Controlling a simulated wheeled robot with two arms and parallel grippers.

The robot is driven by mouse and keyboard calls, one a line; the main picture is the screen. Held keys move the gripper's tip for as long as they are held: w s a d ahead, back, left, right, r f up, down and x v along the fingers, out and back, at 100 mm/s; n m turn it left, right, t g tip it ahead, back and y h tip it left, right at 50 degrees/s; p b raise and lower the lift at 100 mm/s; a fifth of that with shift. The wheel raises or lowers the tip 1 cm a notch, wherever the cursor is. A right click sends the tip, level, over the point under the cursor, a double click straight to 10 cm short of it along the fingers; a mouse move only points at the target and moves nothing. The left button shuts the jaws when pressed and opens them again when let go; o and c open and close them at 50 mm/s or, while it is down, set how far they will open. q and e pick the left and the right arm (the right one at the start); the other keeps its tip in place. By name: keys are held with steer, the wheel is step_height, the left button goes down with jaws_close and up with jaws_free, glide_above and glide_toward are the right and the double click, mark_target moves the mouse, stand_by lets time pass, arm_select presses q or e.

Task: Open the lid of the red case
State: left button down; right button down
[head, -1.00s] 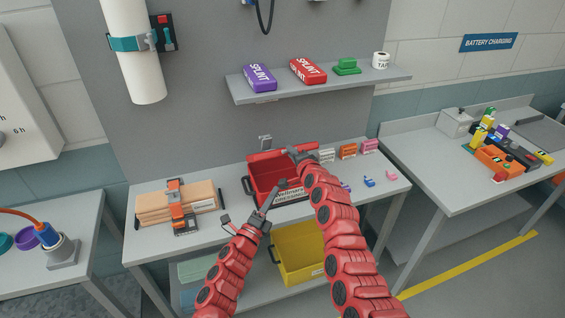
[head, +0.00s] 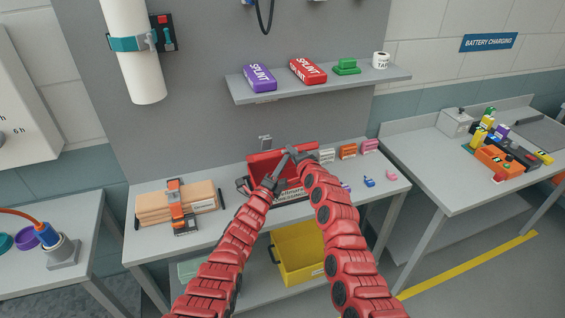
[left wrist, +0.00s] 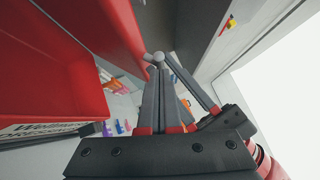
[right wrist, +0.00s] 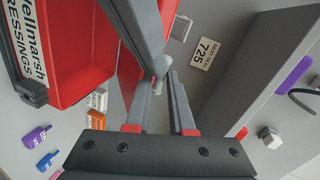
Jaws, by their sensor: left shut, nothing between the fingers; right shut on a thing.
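The red case (head: 297,185) stands on the middle bench, its label facing front. Its lid (head: 262,165) is raised and leans toward the back wall; my arms hide part of it. In the left wrist view the lid (left wrist: 112,28) rises beyond the case wall (left wrist: 45,75). My right gripper (head: 293,153) is shut at the lid's edge, by a small pale grey knob (left wrist: 158,57); the fingertips partly hide the grip. My left gripper (head: 287,152) is shut and empty, its tips close to the right gripper's. The label (right wrist: 25,40) shows in the right wrist view.
Small orange (head: 348,151) and pink (head: 370,146) boxes stand right of the case. A strapped cardboard stack (head: 150,206) lies to the left. A shelf (head: 330,86) hangs above. A yellow bin (head: 300,250) sits below the bench.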

arm_select(q)
steer(key=shift+w+a, duration=0.1)
steer(key=shift+w, duration=0.05)
arm_select(e)
steer(key=shift+r, duration=0.1)
arm_select(q)
steer(key=shift+w+a+r, duration=0.3)
steer(key=shift+w+r, duration=0.15)
steer(key=shift+r, duration=0.3)
arm_select(e)
steer(key=shift+a+f, duration=0.15)
steer(key=shift+f, duration=0.05)
steer(key=c, duration=0.8)
jaws_free()
steer(key=shift+s, duration=0.1)
steer(key=shift+c, duration=0.2)
arm_select(q)
steer(key=shift+d, duration=0.1)
steer(key=shift+f, duration=0.15)
arm_select(e)
steer(key=shift+r, duration=0.1)
steer(key=shift+r, duration=0.1)
